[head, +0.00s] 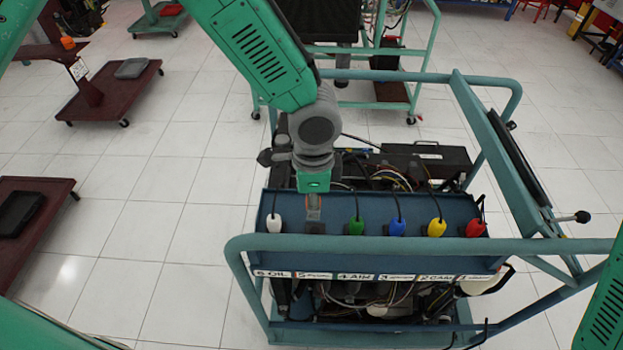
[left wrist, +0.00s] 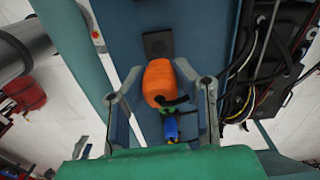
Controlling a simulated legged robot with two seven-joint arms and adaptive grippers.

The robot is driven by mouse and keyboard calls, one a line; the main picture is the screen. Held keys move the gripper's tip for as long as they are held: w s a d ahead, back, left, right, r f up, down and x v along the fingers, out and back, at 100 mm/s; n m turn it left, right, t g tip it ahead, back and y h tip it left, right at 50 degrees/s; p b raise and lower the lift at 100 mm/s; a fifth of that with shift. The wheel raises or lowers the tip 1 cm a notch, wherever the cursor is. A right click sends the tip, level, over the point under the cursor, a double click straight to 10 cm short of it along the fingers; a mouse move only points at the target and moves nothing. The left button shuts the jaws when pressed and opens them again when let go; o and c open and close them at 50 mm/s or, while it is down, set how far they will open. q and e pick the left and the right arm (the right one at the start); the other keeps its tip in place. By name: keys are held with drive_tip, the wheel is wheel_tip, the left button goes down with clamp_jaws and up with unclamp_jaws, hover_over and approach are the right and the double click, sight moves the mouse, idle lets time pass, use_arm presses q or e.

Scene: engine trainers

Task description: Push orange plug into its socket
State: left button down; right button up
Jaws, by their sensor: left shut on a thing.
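The orange plug (left wrist: 160,82) sits between the two fingers of my left gripper (head: 313,207) in the left wrist view. The gripper is shut on it. A black square socket (left wrist: 158,43) on the blue panel shows just beyond the plug's top edge. The plug appears apart from it; the depth of the gap is hard to tell. In the head view my left gripper points down over the socket (head: 315,228), between the white and green plugs, and mostly hides the orange plug. My right gripper is not in view.
The blue panel (head: 450,210) also carries white (head: 273,223), green (head: 355,225), blue (head: 397,227), yellow (head: 437,227) and red (head: 475,228) plugs with black cables. The trainer's teal tube frame (head: 420,244) runs in front of the panel. Open tiled floor lies to the left.

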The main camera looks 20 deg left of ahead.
sight(314, 231)
use_arm(q)
drive_tip(key=shift+d+m, duration=0.15)
drive_tip(key=shift+m, duration=0.15)
drive_tip(key=shift+d+f, duration=0.1)
drive_tip(key=shift+d, duration=0.2)
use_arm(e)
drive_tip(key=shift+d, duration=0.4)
use_arm(q)
drive_tip(key=shift+a+f+b, duration=0.2)
drive_tip(key=shift+f+b, duration=0.15)
drive_tip(key=shift+f, duration=0.05)
drive_tip(key=shift+a+f+b, duration=0.1)
drive_tip(key=shift+f+b, duration=0.5)
drive_tip(key=shift+f, duration=0.05)
drive_tip(key=shift+f+b, duration=1.65)
drive_tip(key=shift+f, duration=0.2)
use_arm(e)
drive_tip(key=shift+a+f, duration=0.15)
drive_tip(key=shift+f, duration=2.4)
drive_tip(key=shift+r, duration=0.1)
use_arm(q)
drive_tip(key=shift+s+p, duration=0.1)
drive_tip(key=shift+p, duration=0.45)
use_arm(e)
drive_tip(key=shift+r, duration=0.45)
use_arm(q)
drive_tip(key=shift+f+b, duration=0.35)
drive_tip(key=shift+f, duration=0.15)
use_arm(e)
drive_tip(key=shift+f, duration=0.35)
